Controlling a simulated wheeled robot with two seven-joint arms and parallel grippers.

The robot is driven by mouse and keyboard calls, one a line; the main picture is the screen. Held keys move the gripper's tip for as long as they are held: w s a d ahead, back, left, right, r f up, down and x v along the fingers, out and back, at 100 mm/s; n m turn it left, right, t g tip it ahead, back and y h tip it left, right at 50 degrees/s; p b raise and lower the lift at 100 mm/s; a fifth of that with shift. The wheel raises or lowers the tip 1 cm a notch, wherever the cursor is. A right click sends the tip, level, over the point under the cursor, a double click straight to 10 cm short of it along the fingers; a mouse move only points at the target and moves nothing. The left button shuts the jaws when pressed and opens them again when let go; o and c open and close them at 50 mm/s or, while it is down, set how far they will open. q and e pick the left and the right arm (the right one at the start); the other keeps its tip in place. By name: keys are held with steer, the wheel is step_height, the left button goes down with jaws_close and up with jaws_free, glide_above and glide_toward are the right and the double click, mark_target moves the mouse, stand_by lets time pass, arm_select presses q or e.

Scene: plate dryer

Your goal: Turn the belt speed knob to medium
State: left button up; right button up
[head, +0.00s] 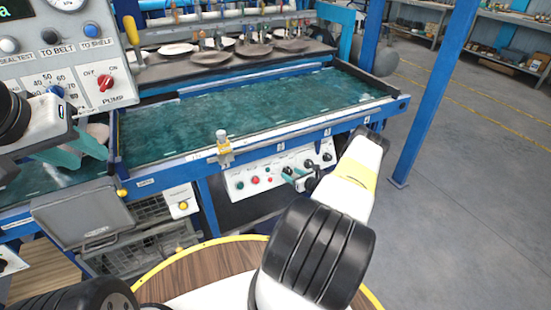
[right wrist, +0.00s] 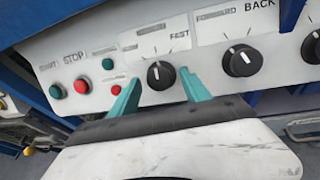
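The belt speed knob (right wrist: 160,75) is a black dial with a white mark, under a white scale plate that reads FAST on its right side. Its white mark points nearly straight up, slightly left. My right gripper (right wrist: 159,79) is open, with one teal finger on each side of the knob; I cannot tell if either touches it. In the head view my right gripper (head: 299,181) is at the white control panel (head: 240,184) under the belt frame. My left gripper (head: 84,148) is open and empty near the upper grey control box.
A second black knob (right wrist: 240,60) marked BACK sits right of the speed knob. Red and green buttons (right wrist: 82,86) sit to its left. The upper control box (head: 95,65) with its pump knob stands by my left arm. Plates (head: 212,58) lie behind the green belt (head: 250,110).

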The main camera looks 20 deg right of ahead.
steer(key=v, duration=0.7)
steer(key=shift+s, duration=0.4)
steer(key=shift+s+d, duration=0.1)
